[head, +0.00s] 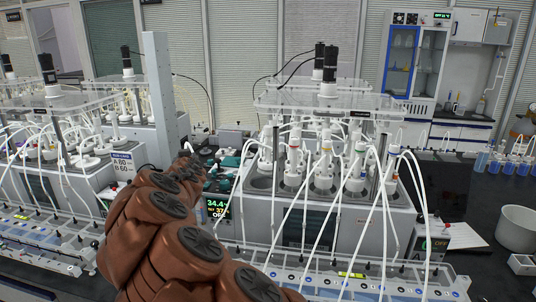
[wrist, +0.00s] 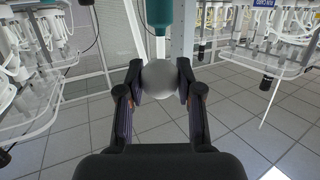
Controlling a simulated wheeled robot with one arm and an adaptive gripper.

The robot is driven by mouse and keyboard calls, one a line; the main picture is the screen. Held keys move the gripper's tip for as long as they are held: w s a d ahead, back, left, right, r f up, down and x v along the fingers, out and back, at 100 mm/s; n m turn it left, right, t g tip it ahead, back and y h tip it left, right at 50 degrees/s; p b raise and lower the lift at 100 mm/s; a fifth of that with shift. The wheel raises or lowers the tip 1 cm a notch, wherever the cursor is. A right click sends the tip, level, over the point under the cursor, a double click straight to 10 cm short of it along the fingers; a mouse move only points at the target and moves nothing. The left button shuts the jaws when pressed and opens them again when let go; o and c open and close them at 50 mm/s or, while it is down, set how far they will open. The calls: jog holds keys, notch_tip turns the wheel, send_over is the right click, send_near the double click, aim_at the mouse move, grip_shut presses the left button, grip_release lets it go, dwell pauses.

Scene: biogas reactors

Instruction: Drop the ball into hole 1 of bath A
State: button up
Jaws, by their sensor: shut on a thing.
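A pale grey ball (wrist: 160,80) sits between the two fingertips of my gripper (wrist: 161,84) in the wrist view. The gripper is shut on it, with a fingertip on each side. In the head view my brown arm reaches up from the bottom middle, and its far end hides most of the gripper; I cannot make out the ball there. A grey bath (head: 345,222) with several white bottles in its top holes stands right of my arm. A second bath (head: 65,190) stands at the left. I cannot read which hole is number 1, nor be sure which bath is A.
Clear plates with black motors (head: 328,90) stand above the right bath, with many white tubes hanging in front. A grey upright post (head: 160,90) rises just beyond my arm's end. A white bucket (head: 517,229) stands at the far right. The wrist view shows tiled floor (wrist: 230,115).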

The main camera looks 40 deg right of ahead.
jog(key=s+d+r+m+g+h+b, duration=0.15)
jog(key=s+d+m+g+h, duration=0.3)
jog(key=s+d, duration=0.5)
jog(key=s+d+f+m+g+h+b, duration=0.1)
jog(key=s+d+m+g+h+b, duration=0.35)
jog(key=d, duration=0.75)
jog(key=shift+m+g+y, duration=0.5)
jog(key=shift+g+y, duration=0.1)
jog(key=shift+g, duration=0.3)
jog(key=shift+s+f+p, duration=0.25)
jog(key=shift+f, duration=1.1)
jog(key=shift+s+f+p, duration=0.25)
jog(key=shift+f, duration=1.05)
jog(key=o, duration=0.8)
jog(key=shift+c, duration=0.2)
jog(key=shift+a, duration=0.1)
jog(key=v, duration=1.2)
jog(key=shift+f, duration=0.1)
